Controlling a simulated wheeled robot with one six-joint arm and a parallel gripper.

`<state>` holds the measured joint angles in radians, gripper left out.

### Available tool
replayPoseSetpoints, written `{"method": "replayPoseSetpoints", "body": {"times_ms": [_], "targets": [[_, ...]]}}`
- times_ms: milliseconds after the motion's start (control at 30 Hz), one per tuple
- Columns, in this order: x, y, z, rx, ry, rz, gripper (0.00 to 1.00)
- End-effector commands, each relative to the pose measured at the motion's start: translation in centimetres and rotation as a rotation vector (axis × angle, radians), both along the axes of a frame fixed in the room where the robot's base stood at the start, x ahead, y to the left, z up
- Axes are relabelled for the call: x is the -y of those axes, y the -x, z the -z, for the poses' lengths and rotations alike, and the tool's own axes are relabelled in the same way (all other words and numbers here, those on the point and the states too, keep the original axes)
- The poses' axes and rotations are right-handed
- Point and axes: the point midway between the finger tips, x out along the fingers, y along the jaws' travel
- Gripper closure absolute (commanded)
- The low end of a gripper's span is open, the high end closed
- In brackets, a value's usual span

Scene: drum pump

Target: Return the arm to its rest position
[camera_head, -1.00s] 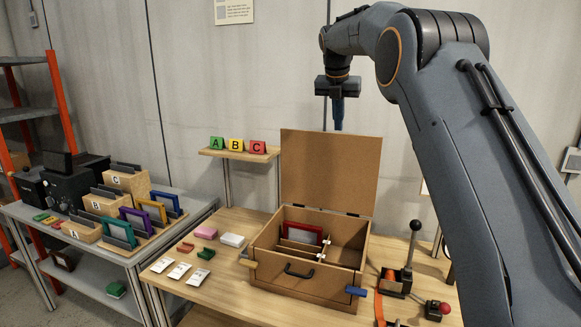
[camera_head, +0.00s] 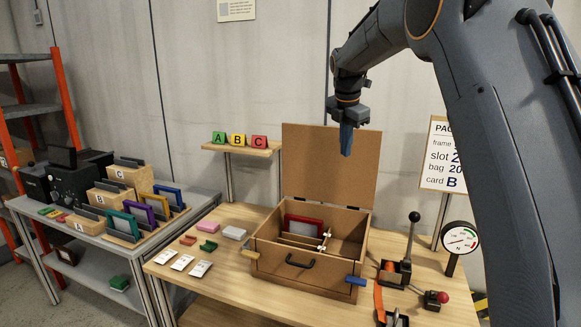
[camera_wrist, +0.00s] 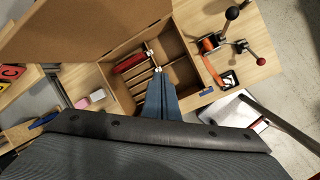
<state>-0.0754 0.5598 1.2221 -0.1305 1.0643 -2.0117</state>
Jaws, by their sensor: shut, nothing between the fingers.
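My gripper (camera_head: 346,140) hangs in the air in front of the open lid of the wooden box, above the box and apart from it. Its blue fingers are shut with nothing between them, and they point down. In the wrist view the fingers (camera_wrist: 162,98) show over the box's inside. The box (camera_head: 300,283) stands on the wooden table with its lid (camera_head: 330,165) upright. A red-framed piece (camera_head: 303,222) stands in its left slot beside thin dividers. My arm rises at the right of the head view.
A lever (camera_head: 411,235), a red-knobbed lever (camera_head: 441,297) and a gauge (camera_head: 460,238) stand right of the box. Small packets (camera_head: 190,263) lie at its left. A grey side table (camera_head: 65,232) holds colored frames. A shelf with A, B, C cards (camera_head: 240,150) is behind.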

Motion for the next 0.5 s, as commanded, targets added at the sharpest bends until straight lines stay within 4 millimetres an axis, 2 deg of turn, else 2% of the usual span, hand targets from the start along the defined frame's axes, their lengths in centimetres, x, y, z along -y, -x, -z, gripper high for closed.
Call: {"method": "replayPoseSetpoints", "body": {"times_ms": [267,367,500], "targets": [[1.1,9.3,8.5,-0.012,-0.205,0.598,1.0],[1.4,13.5,11.6,-0.016,-0.274,0.832,1.0],[1.9,20.1,15.9,-0.023,-0.358,1.169,1.0]]}}
